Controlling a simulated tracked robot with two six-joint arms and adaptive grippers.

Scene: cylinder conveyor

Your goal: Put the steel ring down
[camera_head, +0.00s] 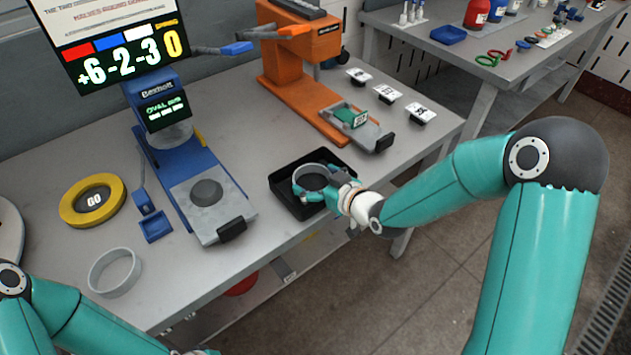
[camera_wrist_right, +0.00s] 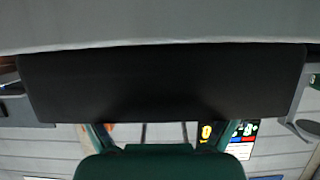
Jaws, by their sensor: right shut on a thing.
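A grey steel ring (camera_head: 309,167) is held by my right gripper (camera_head: 322,188), whose fingers are shut on it. The ring is over the black square tray (camera_head: 283,199) on the table; I cannot tell if it touches the tray floor. In the right wrist view, a wide dark band (camera_wrist_right: 160,85) fills the middle below a pale grey surface; I cannot tell what it is. Another steel ring (camera_head: 115,273) lies at the table's left front. Of my left gripper (camera_head: 200,352), only a small part shows at the bottom edge, so its jaws are hidden.
Left of the tray stands a blue device (camera_head: 181,170) with a dark disc on its plate. An orange device (camera_head: 297,75) stands behind the tray. A yellow "GO" ring (camera_head: 93,201) and a small blue tray (camera_head: 156,226) are at the left. Numbered cards (camera_head: 388,93) are at the back right.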

